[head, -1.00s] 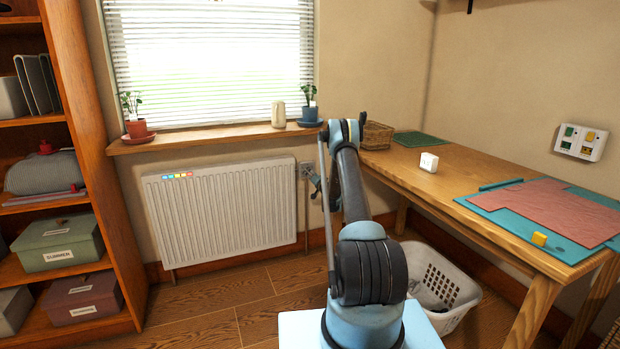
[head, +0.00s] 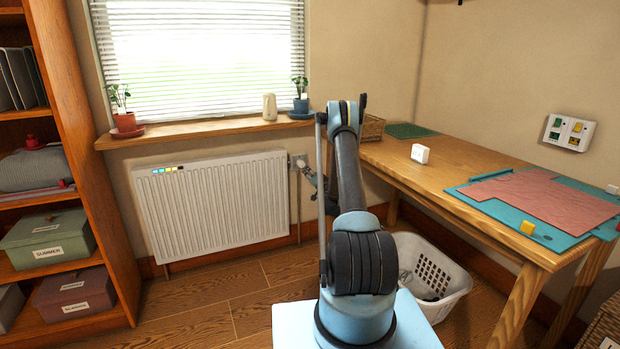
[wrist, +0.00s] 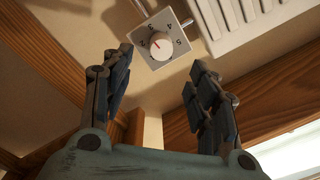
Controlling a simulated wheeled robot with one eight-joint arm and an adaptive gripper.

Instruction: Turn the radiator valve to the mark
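The radiator valve (wrist: 161,44) shows in the wrist view as a round white knob with a red pointer line on a square pale plate. Dark numerals surround the knob; 3, 4 and 5 can be read. My gripper (wrist: 160,62) is open and empty, one finger on either side below the valve in the picture, with a visible gap to the knob. In the head view the valve (head: 298,160) is small at the radiator's right end, and my gripper is beside it, partly hidden by my arm. A strip of coloured squares (head: 168,169) is on the radiator's top left.
The white radiator (head: 215,205) stands under the window sill (head: 205,131), which holds potted plants and a cream object. A wooden table (head: 450,185) and a white basket (head: 440,270) are at right. Shelves (head: 95,150) stand at left. Floor before the radiator is clear.

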